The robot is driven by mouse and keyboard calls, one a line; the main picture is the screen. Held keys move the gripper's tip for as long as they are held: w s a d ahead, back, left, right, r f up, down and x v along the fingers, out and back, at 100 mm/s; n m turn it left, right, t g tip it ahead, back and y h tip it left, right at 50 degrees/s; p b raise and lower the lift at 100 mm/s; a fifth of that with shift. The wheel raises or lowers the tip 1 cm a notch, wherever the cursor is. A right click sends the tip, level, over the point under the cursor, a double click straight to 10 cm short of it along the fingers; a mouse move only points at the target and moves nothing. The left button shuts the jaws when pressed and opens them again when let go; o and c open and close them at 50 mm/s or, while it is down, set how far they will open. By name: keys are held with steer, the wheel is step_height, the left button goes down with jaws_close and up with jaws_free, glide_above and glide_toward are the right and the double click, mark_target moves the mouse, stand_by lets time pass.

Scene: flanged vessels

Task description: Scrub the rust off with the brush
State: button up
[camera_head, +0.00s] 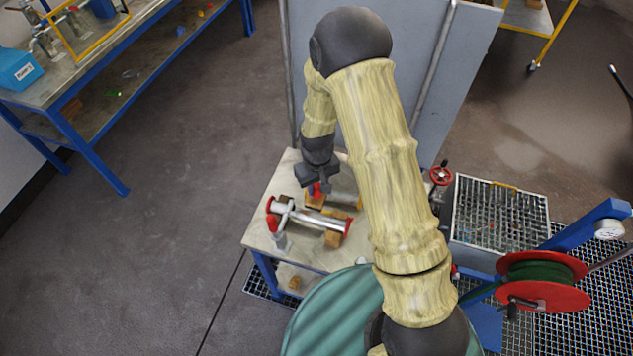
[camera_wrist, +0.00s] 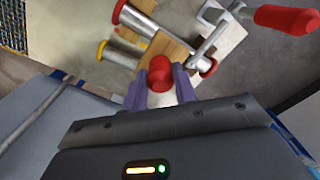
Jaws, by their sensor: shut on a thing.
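My gripper (camera_head: 318,186) is above the small worktable (camera_head: 262,225), behind the red-flanged pipe. In the wrist view, the two fingers of my gripper (camera_wrist: 160,84) are shut on a red, rounded handle (camera_wrist: 158,72), seen nearly end-on. It appears to be the brush; its bristles are hidden. A silver pipe piece (camera_head: 310,219) with red end flanges lies on wooden blocks; it also shows in the wrist view (camera_wrist: 165,36). Beside it is a second metal pipe with a yellow flange (camera_wrist: 101,50). I cannot make out rust clearly on either.
A metal clamp with a red handle (camera_wrist: 288,19) stands by one end of the red-flanged pipe. A grey panel (camera_head: 400,90) rises behind the worktable. A green drum (camera_head: 335,315) and a red hose reel (camera_head: 541,281) stand nearby. Floor to the left is clear.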

steer(key=shift+f+b, duration=3.7)
steer(key=shift+f, duration=1.05)
steer(key=shift+f, duration=0.3)
steer(key=shift+r, duration=0.1)
steer(key=shift+w+a, duration=0.3)
steer(key=shift+a, duration=0.65)
steer(key=shift+w+a+b, duration=0.3)
steer(key=shift+a, duration=0.6)
